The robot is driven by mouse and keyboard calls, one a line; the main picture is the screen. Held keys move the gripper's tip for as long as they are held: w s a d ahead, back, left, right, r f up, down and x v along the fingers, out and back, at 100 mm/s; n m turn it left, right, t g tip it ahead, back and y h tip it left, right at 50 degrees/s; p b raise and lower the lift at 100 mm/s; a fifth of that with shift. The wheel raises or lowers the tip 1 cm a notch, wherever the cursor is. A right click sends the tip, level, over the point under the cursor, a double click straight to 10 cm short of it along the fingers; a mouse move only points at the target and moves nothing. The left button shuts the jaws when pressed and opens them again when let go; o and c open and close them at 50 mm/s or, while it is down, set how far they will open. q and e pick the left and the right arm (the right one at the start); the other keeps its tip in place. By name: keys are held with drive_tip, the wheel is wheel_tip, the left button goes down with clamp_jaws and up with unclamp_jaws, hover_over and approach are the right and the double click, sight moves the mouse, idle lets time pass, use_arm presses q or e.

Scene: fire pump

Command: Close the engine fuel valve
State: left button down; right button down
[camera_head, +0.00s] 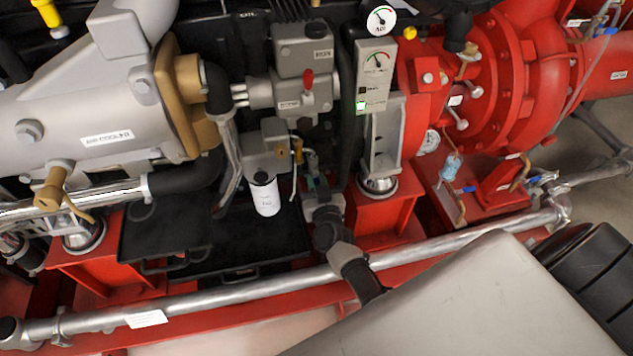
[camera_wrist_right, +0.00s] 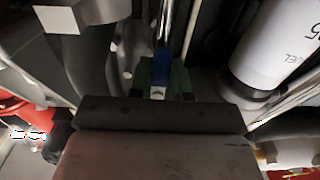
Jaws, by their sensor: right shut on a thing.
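My right gripper (camera_head: 317,184) reaches up from the lower middle to the small pipework right of the white fuel filter (camera_head: 264,196). In the right wrist view the gripper's green fingertips (camera_wrist_right: 161,80) are shut on a blue lever (camera_wrist_right: 162,58) with a bare metal end. I take this lever as the engine fuel valve's handle; its label is not in sight. In the head view the lever is too small and covered to make out well. The white filter also shows close on the right in the wrist view (camera_wrist_right: 282,42). My left gripper is not in view.
A black tray (camera_head: 215,245) lies below the filter. A long silver pipe (camera_head: 230,292) runs across the front. A red pedestal (camera_head: 385,215) stands at the right. A gauge panel (camera_head: 375,75) is above.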

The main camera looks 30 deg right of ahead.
drive_tip(key=shift+a+m, duration=0.1)
drive_tip(key=shift+m, duration=0.2)
drive_tip(key=shift+w+a+r+m, duration=0.1)
drive_tip(key=shift+a+r+m, duration=0.35)
drive_tip(key=shift+m, duration=2.4)
drive_tip(key=shift+w+a+r+m, duration=0.15)
drive_tip(key=shift+a+r+m, duration=0.3)
drive_tip(key=shift+m, duration=2.45)
drive_tip(key=shift+w+a+r+m, duration=0.1)
drive_tip(key=shift+a+r+m, duration=0.3)
drive_tip(key=shift+m, duration=2.45)
drive_tip(key=shift+r, duration=0.1)
drive_tip(key=c, duration=1.1)
unclamp_jaws()
drive_tip(key=shift+o, duration=0.2)
drive_tip(key=v, duration=1)
drive_tip(key=shift+s, duration=0.4)
